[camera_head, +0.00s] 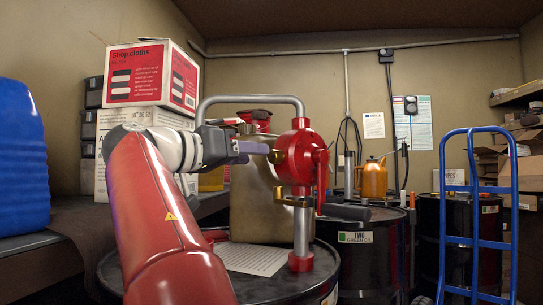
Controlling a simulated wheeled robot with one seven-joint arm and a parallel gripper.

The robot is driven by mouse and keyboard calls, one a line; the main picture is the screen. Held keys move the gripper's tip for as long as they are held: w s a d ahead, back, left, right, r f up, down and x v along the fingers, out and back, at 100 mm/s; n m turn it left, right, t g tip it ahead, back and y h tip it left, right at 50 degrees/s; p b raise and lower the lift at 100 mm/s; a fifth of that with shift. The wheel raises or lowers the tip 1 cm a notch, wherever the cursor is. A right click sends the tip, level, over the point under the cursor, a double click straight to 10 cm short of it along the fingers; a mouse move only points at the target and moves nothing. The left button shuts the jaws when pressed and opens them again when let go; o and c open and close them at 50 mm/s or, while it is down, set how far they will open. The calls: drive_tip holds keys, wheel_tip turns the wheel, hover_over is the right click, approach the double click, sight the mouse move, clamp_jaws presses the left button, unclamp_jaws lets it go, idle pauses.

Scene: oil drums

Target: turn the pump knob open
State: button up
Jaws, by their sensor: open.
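The red rotary pump (297,158) stands upright on a metal pipe on the nearest black drum (270,290). A small yellowish knob (275,157) shows at the left side of the pump body. My gripper (262,150) comes in from the left at the knob's height. Its fingers point right and end close to the knob, seen from the side. It is open and holds nothing I can see. I cannot tell whether the fingers stand around the knob or touch it. The pump's crank (322,180) with a black grip (346,212) is on the right.
A grey bent pipe (250,98) arches above my gripper. A tan can (248,205) stands behind the pump, and a paper sheet (252,258) lies on the drum. A shop cloths box (150,75) is at left. A blue hand truck (475,215) stands at right.

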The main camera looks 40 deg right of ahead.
sight(271, 155)
drive_tip(key=d, duration=0.5)
drive_tip(key=shift+p, duration=0.3)
drive_tip(key=c, duration=1)
